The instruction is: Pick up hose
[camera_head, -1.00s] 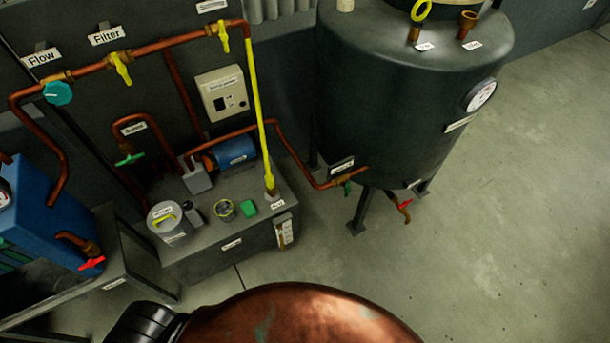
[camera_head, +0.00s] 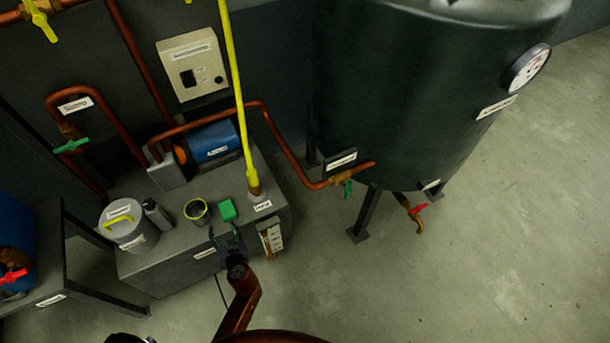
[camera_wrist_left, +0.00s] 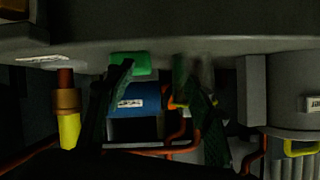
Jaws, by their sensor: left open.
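The yellow hose (camera_head: 235,90) runs steeply up from a brass fitting on the top right of the grey tank box; its upper end is out of frame. My left gripper (camera_head: 227,237) is open and empty at the box's front edge, in front of the green block and lower left of the hose's foot. In the left wrist view, which looks upside down, the spread fingers of the gripper (camera_wrist_left: 153,75) frame a blue motor behind. The hose (camera_wrist_left: 70,132) stands left of the fingers there, apart from them. My right gripper is not in view.
On the box (camera_head: 185,268) stand a green block (camera_head: 228,210), a yellow-rimmed cup (camera_head: 197,211), a lidded grey canister (camera_head: 130,228) and a blue motor (camera_head: 212,142). A copper pipe (camera_head: 290,160) runs to the big dark tank (camera_head: 420,100). The right floor is clear.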

